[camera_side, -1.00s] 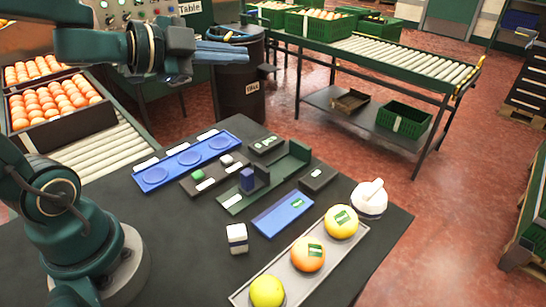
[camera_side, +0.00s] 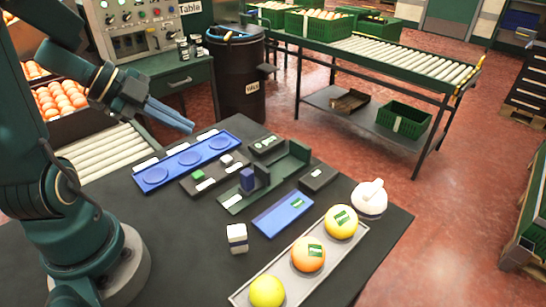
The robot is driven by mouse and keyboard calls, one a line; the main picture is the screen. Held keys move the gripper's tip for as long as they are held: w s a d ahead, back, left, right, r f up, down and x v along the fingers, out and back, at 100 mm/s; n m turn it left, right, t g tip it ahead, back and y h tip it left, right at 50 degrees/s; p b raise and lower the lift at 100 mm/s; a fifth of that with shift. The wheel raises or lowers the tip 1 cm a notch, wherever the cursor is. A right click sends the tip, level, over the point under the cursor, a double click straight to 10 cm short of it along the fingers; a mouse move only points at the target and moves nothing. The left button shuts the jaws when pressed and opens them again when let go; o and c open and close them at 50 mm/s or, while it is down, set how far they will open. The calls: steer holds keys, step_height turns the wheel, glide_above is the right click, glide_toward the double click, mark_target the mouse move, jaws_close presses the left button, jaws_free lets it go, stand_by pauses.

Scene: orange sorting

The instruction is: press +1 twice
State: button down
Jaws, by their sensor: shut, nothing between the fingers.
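My gripper (camera_side: 188,127) is shut and empty, tilted down to the right. It is in the air above the back left of the dark table, and its tips appear short of the blue tray with round recesses (camera_side: 155,177). No +1 mark is readable in this view. A dark panel (camera_side: 212,182) behind the table's middle carries a green block or button (camera_side: 198,174) and a pale one (camera_side: 226,159). Small dark boxes with labels, one at the back (camera_side: 266,142) and one at the right (camera_side: 317,177), lie near it. I cannot tell which thing bears +1.
A green stand (camera_side: 292,160) with a dark blue block (camera_side: 247,179) stands mid-table. A blue plate (camera_side: 283,214), a white-and-dark cube (camera_side: 237,236), a white stamp-like object (camera_side: 369,197) and a grey tray (camera_side: 335,263) with three fruits are nearer. The front left tabletop is clear.

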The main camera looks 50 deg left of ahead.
mark_target(192, 174)
steer(key=shift+f, duration=4.4)
steer(key=shift+f, duration=0.4)
steer(key=shift+f, duration=0.5)
steer(key=shift+r, duration=0.95)
steer(key=shift+r, duration=2.5)
